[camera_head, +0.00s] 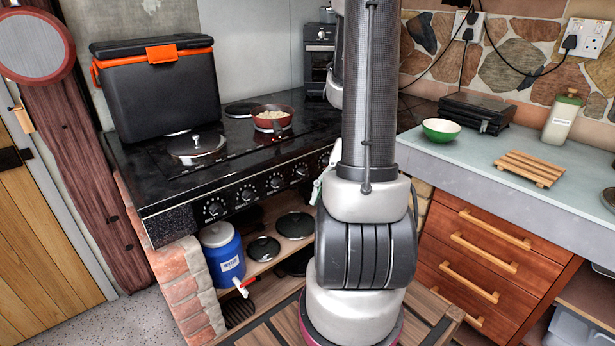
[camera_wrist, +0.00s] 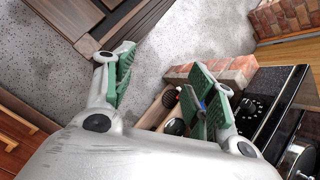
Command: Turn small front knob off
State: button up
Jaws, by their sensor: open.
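A row of several black knobs (camera_head: 273,181) with white markings runs along the front panel of the black stove (camera_head: 228,152) in the head view. I cannot tell from the pictures which one is the small front knob. In the head view my arm hides most of the gripper.
A red pan (camera_head: 272,124) and a black cooler box (camera_head: 160,88) stand on the stove. Below the knobs, a shelf holds a blue water container (camera_head: 222,254) and several dark lids. A brick plinth (camera_head: 185,285) supports the left end. A drawer counter (camera_head: 490,265) stands at the right.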

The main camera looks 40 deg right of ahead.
notch_tip(320, 180, down, 5)
jog(key=w+m+t+y, duration=0.2)
jog(key=m+y, duration=0.1)
jog(key=m, duration=0.2)
jog(key=m+t+h, duration=0.8)
jog(key=m+t, duration=0.9)
jog(key=m, duration=0.1)
send_near(305, 174)
jog(key=w, duration=0.7)
jog(key=shift+w+a, duration=0.3)
jog(key=shift+w, duration=0.7)
jog(key=shift+a, duration=0.1)
jog(key=c, duration=1)
